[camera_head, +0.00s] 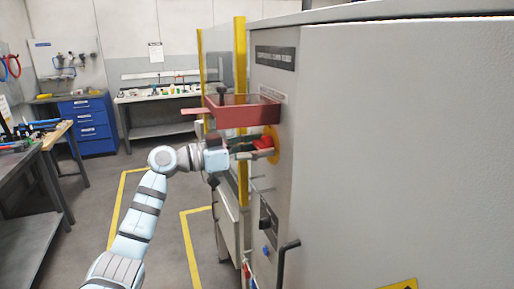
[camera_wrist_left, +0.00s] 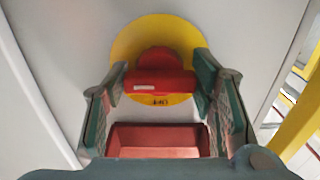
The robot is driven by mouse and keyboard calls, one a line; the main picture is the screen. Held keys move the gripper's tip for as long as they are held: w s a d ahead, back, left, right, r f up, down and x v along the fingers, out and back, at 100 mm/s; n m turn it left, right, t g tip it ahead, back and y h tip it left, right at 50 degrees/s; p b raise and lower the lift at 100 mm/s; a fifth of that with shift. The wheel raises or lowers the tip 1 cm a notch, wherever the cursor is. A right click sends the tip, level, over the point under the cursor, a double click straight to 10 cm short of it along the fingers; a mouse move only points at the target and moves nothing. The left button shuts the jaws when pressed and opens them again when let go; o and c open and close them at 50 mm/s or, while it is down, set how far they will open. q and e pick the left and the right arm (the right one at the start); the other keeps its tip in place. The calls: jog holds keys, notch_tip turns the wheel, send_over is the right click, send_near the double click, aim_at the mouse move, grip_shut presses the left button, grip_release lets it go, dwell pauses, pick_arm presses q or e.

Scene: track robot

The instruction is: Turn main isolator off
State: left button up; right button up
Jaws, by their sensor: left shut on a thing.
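The main isolator is a red rotary handle (camera_wrist_left: 158,82) on a round yellow plate (camera_wrist_left: 125,50), fixed to the grey cabinet front. In the head view the handle (camera_head: 263,142) and plate (camera_head: 274,155) show edge-on below a red tray. My left gripper (camera_wrist_left: 160,90) is shut on the red handle, one finger at each end of its bar. In the wrist view the bar lies crosswise, with a white mark on its left part. Small lettering on the plate is too small to read surely. In the head view my left gripper (camera_head: 246,149) reaches the handle from the left. My right gripper is not in view.
A red tray (camera_head: 243,112) juts from the cabinet (camera_head: 400,150) just above my left gripper. A yellow post (camera_head: 241,70) stands close behind. A black door handle (camera_head: 284,262) and a blue knob (camera_head: 266,250) are lower down. Open floor lies left, beyond it workbenches and blue drawers (camera_head: 88,120).

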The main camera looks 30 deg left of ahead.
pick_arm(q)
jog(key=shift+n, duration=0.3)
jog(key=n+p, duration=0.1)
jog(key=n, duration=0.2)
jog(key=shift+r+n, duration=0.1)
jog(key=shift+n, duration=0.3)
jog(key=n+p, duration=0.2)
jog(key=n, duration=0.1)
jog(key=shift+n, duration=0.3)
jog(key=n+p, duration=0.3)
jog(key=n, duration=0.2)
jog(key=shift+d+r, duration=0.1)
jog(key=n+p, duration=0.3)
jog(key=n, duration=0.1)
jog(key=shift+n, duration=0.3)
jog(key=o, duration=0.8)
jog(key=shift+o, duration=0.2)
